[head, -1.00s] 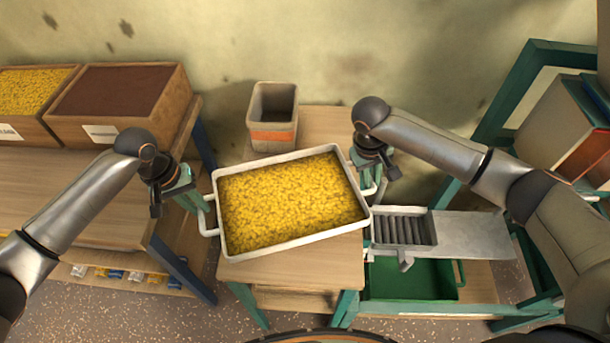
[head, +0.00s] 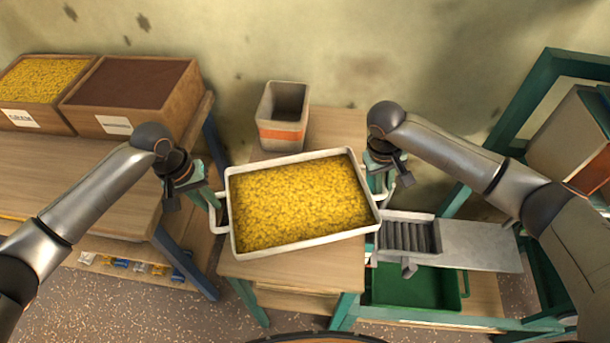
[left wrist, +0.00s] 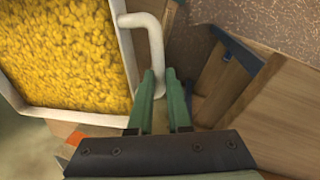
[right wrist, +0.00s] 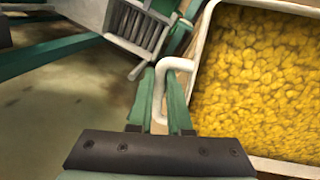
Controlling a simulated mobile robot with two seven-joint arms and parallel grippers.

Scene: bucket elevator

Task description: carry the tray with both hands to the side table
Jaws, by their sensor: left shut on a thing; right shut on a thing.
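The tray (head: 233,247) is white-rimmed and full of yellow pieces, with a white bar handle on each short side. In the head view it is over the small wooden side table (head: 340,138), turned slightly; I cannot tell whether it touches the top. My left gripper (head: 212,200) is shut on the tray's left handle (left wrist: 155,45). My right gripper (head: 385,190) is shut on the right handle (right wrist: 176,64). The tray hides much of the table top.
A grey bin with an orange band (head: 282,130) stands on the table behind the tray. A workbench (head: 70,185) with two wooden boxes is at left. A metal chute with rollers (head: 408,236) and a green bin (head: 410,287) are close at right.

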